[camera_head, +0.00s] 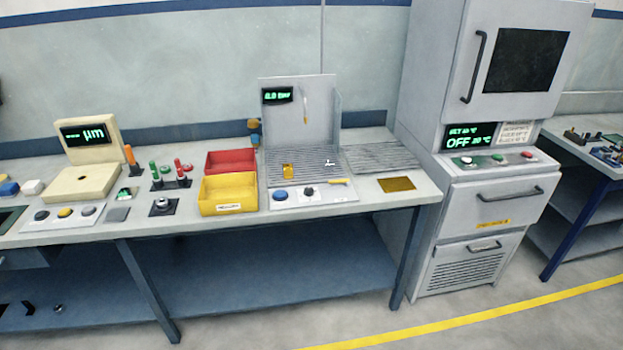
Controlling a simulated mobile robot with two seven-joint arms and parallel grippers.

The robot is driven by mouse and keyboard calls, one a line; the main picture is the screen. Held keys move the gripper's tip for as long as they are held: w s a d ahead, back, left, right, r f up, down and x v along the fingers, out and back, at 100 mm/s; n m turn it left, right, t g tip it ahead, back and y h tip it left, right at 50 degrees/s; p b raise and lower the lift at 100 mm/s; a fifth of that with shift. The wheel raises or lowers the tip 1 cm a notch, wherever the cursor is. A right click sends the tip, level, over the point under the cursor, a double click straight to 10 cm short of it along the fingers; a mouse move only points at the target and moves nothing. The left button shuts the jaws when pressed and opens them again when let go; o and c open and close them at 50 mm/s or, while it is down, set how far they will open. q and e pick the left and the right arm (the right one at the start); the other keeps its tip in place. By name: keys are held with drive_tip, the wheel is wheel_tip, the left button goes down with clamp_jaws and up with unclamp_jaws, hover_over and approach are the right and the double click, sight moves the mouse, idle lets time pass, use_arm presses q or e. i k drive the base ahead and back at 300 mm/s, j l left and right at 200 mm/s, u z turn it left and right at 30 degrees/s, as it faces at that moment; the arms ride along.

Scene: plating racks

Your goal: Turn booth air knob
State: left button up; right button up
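The spray booth (320,115) stands on the workbench at the middle, a grey open box with a slatted floor. A small green display (277,95) on its back wall seems to read 0.0 bar. On the light panel at its front edge sit a blue round button (280,195), a small black knob (308,192) and a yellow lever-like piece (338,181). The black knob looks like the air knob, but its label and pointer are too small to read. Neither of my grippers can be made out, and nothing covers the panel.
A yellow bin (229,207) and a red bin (230,158) stand left of the booth. Further left are small colored-handled tools and a cream gauge (82,184). A tall oven (480,180) stands at right, its display reading OFF. The floor in front is open.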

sight(309, 192)
drive_tip(key=i+l+u, duration=0.1)
drive_tip(key=i+l, duration=0.3)
drive_tip(key=i+l+u, duration=0.1)
drive_tip(key=i+l, duration=0.3)
drive_tip(key=l, duration=0.15)
